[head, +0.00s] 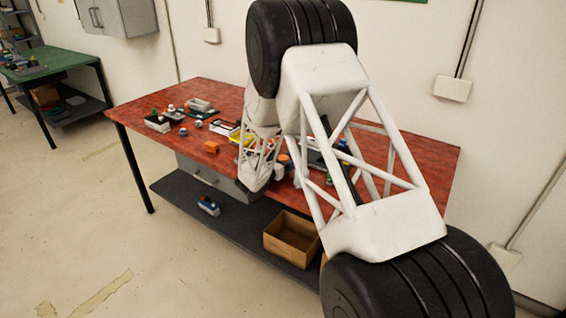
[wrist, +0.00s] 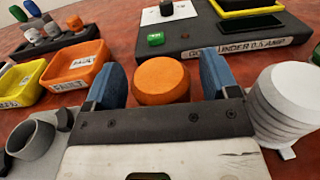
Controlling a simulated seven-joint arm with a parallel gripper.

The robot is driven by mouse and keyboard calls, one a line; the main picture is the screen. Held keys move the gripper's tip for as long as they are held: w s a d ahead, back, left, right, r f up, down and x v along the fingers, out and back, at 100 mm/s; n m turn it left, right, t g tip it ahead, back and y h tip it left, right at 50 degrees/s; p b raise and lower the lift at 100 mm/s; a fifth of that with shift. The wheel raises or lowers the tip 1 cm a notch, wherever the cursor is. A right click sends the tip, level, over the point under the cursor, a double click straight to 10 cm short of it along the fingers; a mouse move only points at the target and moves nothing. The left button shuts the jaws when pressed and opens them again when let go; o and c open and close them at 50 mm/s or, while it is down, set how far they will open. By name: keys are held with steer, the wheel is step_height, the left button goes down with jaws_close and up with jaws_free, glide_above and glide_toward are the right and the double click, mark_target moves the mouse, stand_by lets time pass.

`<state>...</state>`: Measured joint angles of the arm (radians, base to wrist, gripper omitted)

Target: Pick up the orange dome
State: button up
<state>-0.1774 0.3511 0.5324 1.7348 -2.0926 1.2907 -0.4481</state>
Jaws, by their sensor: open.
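The orange dome (wrist: 162,80) sits on the red table top in the wrist view, a squat rounded piece with a flat-looking top. My gripper (wrist: 164,72) is open, with one blue finger to the left of the dome and one to the right. A gap shows on each side of the dome, and its lower front is hidden behind the gripper's dark crossbar. In the head view my own arm covers much of the table, and I cannot tell for sure which small orange spot is the dome.
An orange bin (wrist: 77,66) labelled FAULT and a yellow bin (wrist: 22,85) stand left. A white ribbed cylinder (wrist: 286,103) stands close right; a grey cup-like part (wrist: 31,138) is close left.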

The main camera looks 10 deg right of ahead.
mark_target(284, 157)
steer(key=c, duration=0.9)
steer(key=shift+r, duration=0.2)
steer(key=shift+r, duration=4.85)
steer(key=shift+d, duration=0.15)
